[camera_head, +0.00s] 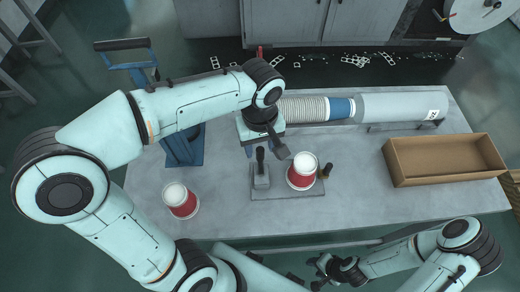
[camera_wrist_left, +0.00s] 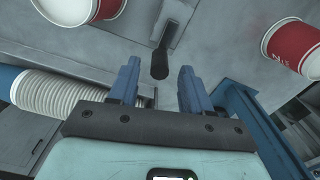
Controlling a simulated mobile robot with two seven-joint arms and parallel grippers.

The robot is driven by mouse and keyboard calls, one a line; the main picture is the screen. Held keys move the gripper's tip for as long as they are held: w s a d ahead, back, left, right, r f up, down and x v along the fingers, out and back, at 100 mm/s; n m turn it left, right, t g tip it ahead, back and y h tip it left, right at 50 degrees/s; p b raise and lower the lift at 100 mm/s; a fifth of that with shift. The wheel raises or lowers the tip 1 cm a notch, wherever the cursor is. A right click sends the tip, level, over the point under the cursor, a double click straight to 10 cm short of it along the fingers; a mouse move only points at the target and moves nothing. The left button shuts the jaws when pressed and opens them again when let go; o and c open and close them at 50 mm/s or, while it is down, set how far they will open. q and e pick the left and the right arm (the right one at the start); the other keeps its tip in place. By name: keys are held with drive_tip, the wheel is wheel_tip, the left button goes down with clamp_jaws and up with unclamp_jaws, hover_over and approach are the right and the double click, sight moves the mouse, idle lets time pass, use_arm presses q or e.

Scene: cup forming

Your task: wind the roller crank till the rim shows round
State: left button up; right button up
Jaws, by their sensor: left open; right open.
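The roller device is a grey block (camera_head: 261,181) on a flat plate, with a black crank handle (camera_head: 260,155) standing up from it. A red and white cup (camera_head: 302,172) stands on the same plate, right of the block; its rim shape is too small to judge. My left gripper (camera_head: 263,152) is just behind the crank handle. In the left wrist view its two blue fingers (camera_wrist_left: 157,68) are apart, with the handle's black end (camera_wrist_left: 160,63) between and near their tips, not gripped. My right gripper (camera_head: 322,268) is open and empty in front of the table's front edge.
Another red and white cup (camera_head: 182,203) stands at the table's front left. A blue stand (camera_head: 184,150) is behind it. A stack of white cups (camera_head: 304,109) lies along the back before a grey tube (camera_head: 400,104). An empty cardboard box (camera_head: 445,160) sits at right.

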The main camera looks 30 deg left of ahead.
sight(261, 161)
use_arm(q)
drive_tip(key=shift+f, duration=1.35)
clamp_jaws()
drive_tip(key=shift+w+d+m, duration=0.1)
drive_tip(key=shift+m, duration=0.2)
